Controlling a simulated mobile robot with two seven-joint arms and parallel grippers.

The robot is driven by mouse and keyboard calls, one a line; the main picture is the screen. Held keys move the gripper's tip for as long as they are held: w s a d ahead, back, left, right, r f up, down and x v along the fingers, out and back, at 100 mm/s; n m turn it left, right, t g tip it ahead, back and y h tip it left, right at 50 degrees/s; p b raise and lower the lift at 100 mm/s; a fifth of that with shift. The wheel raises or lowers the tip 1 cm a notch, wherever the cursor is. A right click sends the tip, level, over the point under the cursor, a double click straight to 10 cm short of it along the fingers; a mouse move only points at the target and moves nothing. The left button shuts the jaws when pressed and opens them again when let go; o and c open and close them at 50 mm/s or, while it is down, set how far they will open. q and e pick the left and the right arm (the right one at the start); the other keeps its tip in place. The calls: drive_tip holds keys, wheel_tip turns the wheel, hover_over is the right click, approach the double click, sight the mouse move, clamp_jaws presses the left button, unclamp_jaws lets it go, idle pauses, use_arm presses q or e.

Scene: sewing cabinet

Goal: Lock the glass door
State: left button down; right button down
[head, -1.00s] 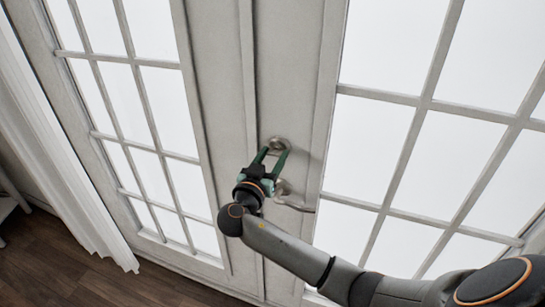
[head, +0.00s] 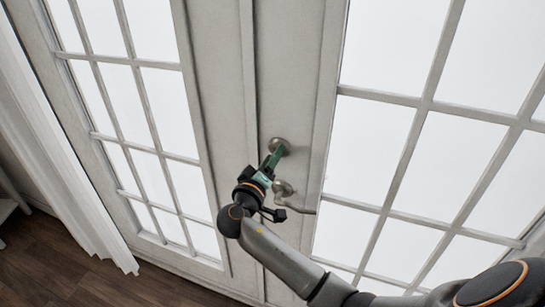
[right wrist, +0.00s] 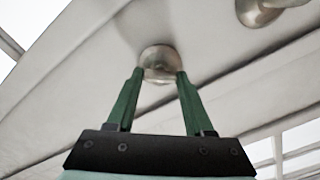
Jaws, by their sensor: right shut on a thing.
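The white double glass door (head: 224,60) is closed, with its two leaves meeting at a vertical seam. A round metal lock knob (head: 281,144) sits on the right leaf near the seam. My right gripper (head: 274,154) has its green fingers at the knob. In the right wrist view the fingertips (right wrist: 159,76) sit on either side of the lock knob (right wrist: 158,55), shut on it. Part of the knob is hidden by the fingers. My left gripper is not in view.
A metal lever handle (head: 298,206) is just below the knob, close to my right wrist; its round base (right wrist: 258,10) shows at the top of the right wrist view. A white curtain (head: 62,160) hangs at the left above the dark wood floor (head: 70,270).

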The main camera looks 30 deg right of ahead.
drive_tip(key=shift+n, duration=3.7)
drive_tip(key=shift+c, duration=1.4)
unclamp_jaws()
drive_tip(key=b+v, duration=0.1)
drive_tip(key=v, duration=0.6)
drive_tip(key=shift+a, duration=0.2)
drive_tip(key=shift+s, duration=0.15)
